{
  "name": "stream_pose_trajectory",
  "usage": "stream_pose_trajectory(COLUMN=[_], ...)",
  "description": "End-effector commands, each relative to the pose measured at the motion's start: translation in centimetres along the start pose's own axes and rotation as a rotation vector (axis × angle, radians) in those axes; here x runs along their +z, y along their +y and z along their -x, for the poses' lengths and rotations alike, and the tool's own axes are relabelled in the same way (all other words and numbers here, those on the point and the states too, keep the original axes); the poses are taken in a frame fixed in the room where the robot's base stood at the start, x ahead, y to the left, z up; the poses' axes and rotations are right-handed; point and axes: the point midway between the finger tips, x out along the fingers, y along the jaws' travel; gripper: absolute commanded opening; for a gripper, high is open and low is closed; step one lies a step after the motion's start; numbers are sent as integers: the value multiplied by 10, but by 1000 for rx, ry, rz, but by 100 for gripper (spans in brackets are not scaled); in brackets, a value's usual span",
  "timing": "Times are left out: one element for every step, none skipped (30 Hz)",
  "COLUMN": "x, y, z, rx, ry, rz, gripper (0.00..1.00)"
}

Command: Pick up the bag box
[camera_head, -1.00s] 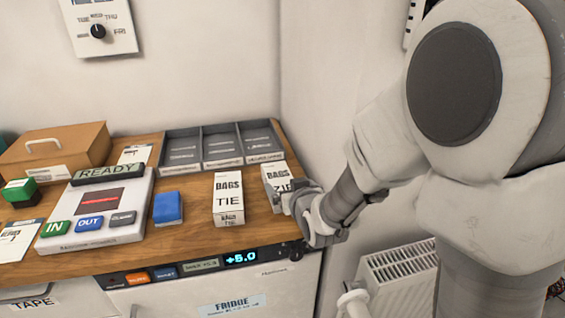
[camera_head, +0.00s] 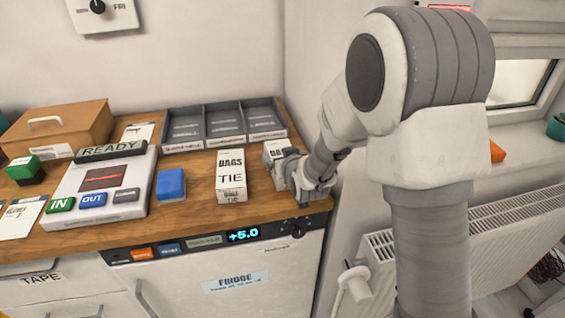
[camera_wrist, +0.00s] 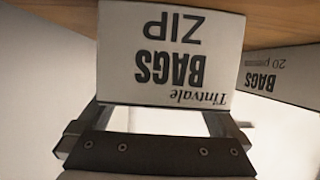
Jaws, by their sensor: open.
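A white box labelled "BAGS ZIP" (camera_wrist: 170,52) fills the upper middle of the wrist view, with its lettering upside down. In the head view the zip bag box (camera_head: 273,149) stands at the right end of the wooden counter, partly hidden by my gripper (camera_head: 292,172). My gripper is open, with its fingers towards the left and right edges of this box in the wrist view (camera_wrist: 155,118). The fingertips are hidden there, so contact cannot be told. A second white box, "BAGS TIE" (camera_head: 231,174), stands upright just left of it.
A grey three-part tray (camera_head: 223,124) lies behind the boxes. A blue block (camera_head: 171,184) and a white READY device (camera_head: 100,187) are to the left. The wall is close on the right. The fridge front (camera_head: 225,275) is below the counter edge, with a radiator (camera_head: 520,215) at right.

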Motion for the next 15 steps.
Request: stream_pose_trajectory(x=[0, 0, 0, 0, 0, 0, 0, 0, 0, 0, 0, 0, 0, 0, 0], y=[0, 0, 0, 0, 0, 0, 0, 0, 0, 0, 0, 0, 0, 0, 0], z=[0, 0, 0, 0, 0, 0, 0, 0, 0, 0, 0, 0, 0, 0, 0], rx=[0, 0, 0, 0, 0, 0, 0, 0, 0, 0, 0, 0, 0, 0, 0], ry=[0, 0, 0, 0, 0, -1, -1, -1, -1, -1, -1, -1, -1, -1, -1], rz=[0, 0, 0, 0, 0, 0, 0, 0, 0, 0, 0, 0, 0, 0, 0], gripper=[100, 100, 100, 96, 91, 84, 78, 73, 66, 60, 55, 48, 42, 37, 30])
